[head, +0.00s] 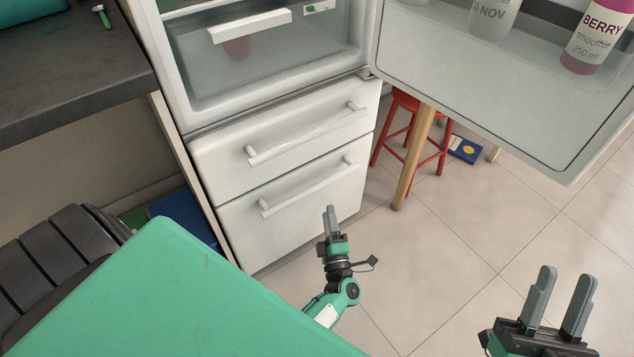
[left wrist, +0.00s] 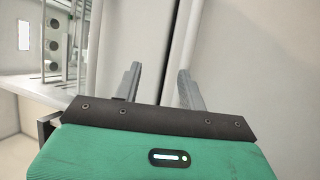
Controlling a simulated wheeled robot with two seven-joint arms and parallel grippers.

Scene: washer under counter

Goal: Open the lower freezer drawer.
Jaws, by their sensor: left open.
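The lower freezer drawer (head: 300,210) is the bottom white front of the fridge and is shut. Its white bar handle (head: 310,187) runs across its upper part. My left gripper (head: 330,212) is in front of the drawer's lower right part, below the handle's right end, and apart from the handle. In the left wrist view its two fingers (left wrist: 158,78) are spread with nothing between them, facing pale panels; I cannot make out the handle there. My right gripper (head: 562,290) is open and empty over the floor at the lower right.
The upper freezer drawer (head: 285,150) is shut, with its own handle (head: 305,135). The fridge door (head: 490,100) stands open at the right, with bottles on it. A red stool (head: 437,152) stands behind. A dark counter (head: 75,75) is at left. Tiled floor (head: 470,240) is free at right.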

